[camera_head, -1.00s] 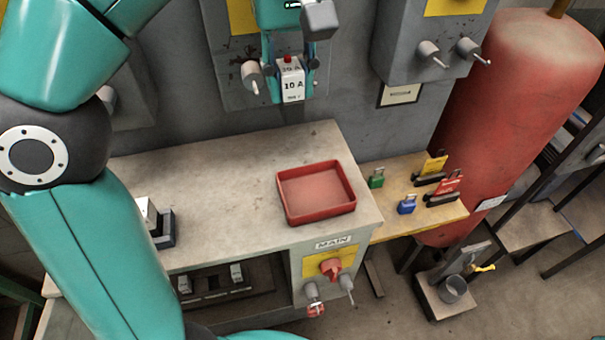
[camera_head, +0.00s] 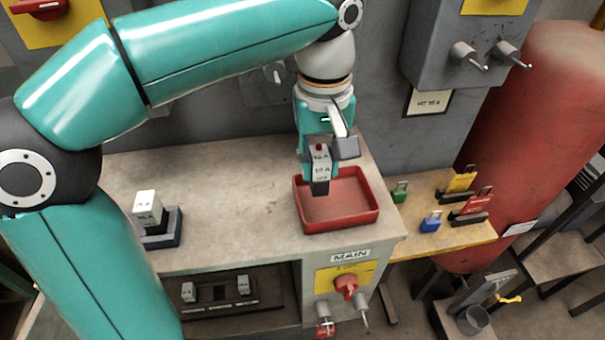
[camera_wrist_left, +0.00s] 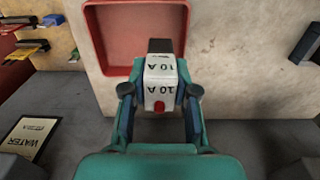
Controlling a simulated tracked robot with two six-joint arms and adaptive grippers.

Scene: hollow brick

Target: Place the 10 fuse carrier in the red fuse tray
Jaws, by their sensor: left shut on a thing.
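The 10 A fuse carrier (camera_head: 320,165) is a white block with a black lower end and a red button on top. My left gripper (camera_head: 321,158) is shut on it and holds it upright, over the left back part of the red fuse tray (camera_head: 340,222). In the left wrist view the carrier (camera_wrist_left: 160,82) sits between the two fingers of the gripper (camera_wrist_left: 159,97), with the tray (camera_wrist_left: 97,45) just beyond it. The tray looks empty. How far the carrier is above the tray floor is hard to tell. My right gripper does not show.
Another white carrier (camera_head: 148,207) stands in a dark holder on the left of the bench (camera_head: 225,190). Green (camera_head: 400,192), blue (camera_head: 431,221), yellow (camera_head: 461,181) and red (camera_head: 474,203) padlock-like items stand on the side shelf. Grey wall boxes (camera_head: 462,45) rise behind.

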